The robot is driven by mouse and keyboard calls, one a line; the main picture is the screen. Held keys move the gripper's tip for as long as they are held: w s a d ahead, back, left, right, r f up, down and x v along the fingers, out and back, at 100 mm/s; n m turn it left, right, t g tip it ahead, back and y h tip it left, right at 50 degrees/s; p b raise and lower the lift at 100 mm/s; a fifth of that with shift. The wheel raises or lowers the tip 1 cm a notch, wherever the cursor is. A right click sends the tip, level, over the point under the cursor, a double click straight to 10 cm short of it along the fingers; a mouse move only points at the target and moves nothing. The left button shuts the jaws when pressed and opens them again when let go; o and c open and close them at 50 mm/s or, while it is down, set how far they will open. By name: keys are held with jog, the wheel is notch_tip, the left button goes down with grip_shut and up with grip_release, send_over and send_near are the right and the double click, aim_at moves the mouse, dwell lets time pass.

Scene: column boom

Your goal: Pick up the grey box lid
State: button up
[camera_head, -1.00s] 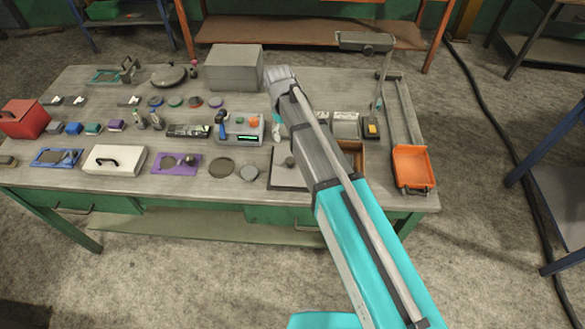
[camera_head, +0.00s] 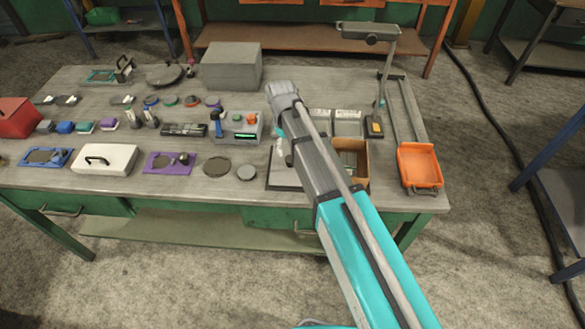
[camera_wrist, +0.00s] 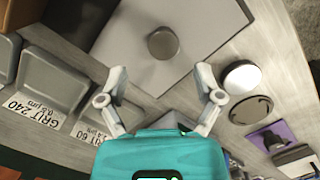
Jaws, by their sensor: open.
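The lid appears as a flat grey square plate with a round dark grey knob. In the wrist view the plate (camera_wrist: 205,22) fills the upper middle, and its knob (camera_wrist: 163,43) stands ahead of my fingertips. In the head view only part of the plate (camera_head: 283,181) shows on the bench, left of my arm, which hides the rest. My gripper (camera_wrist: 158,97) is open and empty above the plate's near corner. The fingers are apart from the knob, one at each side of the picture's middle.
Two labelled grey bins (camera_wrist: 53,80) stand left of the plate in the wrist view. A pale disc (camera_wrist: 243,77) and a dark disc (camera_wrist: 250,110) lie right of it. An open brown box (camera_head: 362,165) and a lamp stand (camera_head: 384,80) are right of my arm.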

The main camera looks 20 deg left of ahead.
aim_at(290, 158)
dwell(0.4)
jog(key=shift+s+d+f+b, duration=0.1)
jog(key=shift+f+b, duration=0.75)
jog(key=shift+s+d+f+b, duration=0.15)
jog(key=shift+f+b, duration=0.7)
jog(key=shift+f, duration=0.05)
jog(key=shift+s+d+f+b, duration=0.1)
jog(key=shift+f+b, duration=0.75)
grip_shut()
